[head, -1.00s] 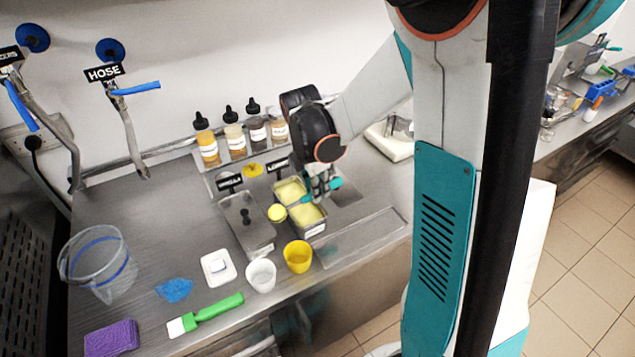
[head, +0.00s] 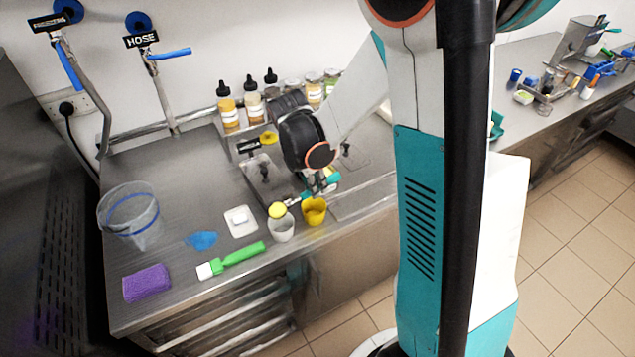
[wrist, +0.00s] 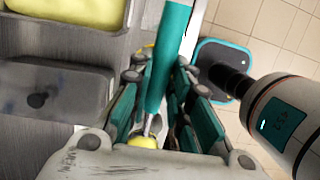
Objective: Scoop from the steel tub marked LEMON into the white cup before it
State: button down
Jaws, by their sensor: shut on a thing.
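My gripper (head: 318,184) is shut on the teal handle of a scoop (wrist: 172,60). The scoop's bowl holds a rounded yellow scoopful (head: 277,210), which also shows in the wrist view (wrist: 146,142). In the head view the scoopful overlaps the back rim of the white cup (head: 283,230); I cannot tell whether it touches the cup. The cup stands upright near the counter's front edge. My arm hides most of the yellow-filled steel tubs in the head view. One yellow-filled tub (wrist: 65,12) shows in the wrist view, but no LEMON mark is readable.
A yellow cup (head: 315,212) stands right of the white cup. A white dish (head: 240,222), blue cloth (head: 202,240), green-handled brush (head: 237,257), purple sponge (head: 147,283) and clear jug (head: 130,215) are to the left. Bottles (head: 253,103) stand behind. A lidded tub (wrist: 75,82) is beside my gripper.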

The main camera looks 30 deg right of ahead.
jog(key=a+r+h, duration=0.1)
jog(key=r+h+p, duration=0.1)
jog(key=r+h, duration=0.1)
jog(key=shift+a, duration=0.35)
jog(key=shift+a+h+b, duration=0.25)
jog(key=shift+h+b, duration=0.15)
jog(key=a+r+h+b, duration=0.1)
jog(key=h+b, duration=0.1)
jog(key=a+r+h+b, duration=0.1)
jog(key=a+h+b, duration=0.1)
jog(key=shift+a+r, duration=0.2)
jog(key=shift+r, duration=0.1)
jog(key=a+h+b, duration=0.1)
jog(key=a+r+h+b, duration=0.1)
jog(key=h+b, duration=0.1)
jog(key=a+h+b, duration=0.1)
jog(key=b, duration=0.1)
jog(key=shift+s+a+r, duration=0.1)
jog(key=shift+a+r, duration=0.2)
jog(key=shift+a, duration=0.1)
jog(key=shift+r+p, duration=0.25)
jog(key=shift+p, duration=0.9)
jog(key=shift+p, duration=0.4)
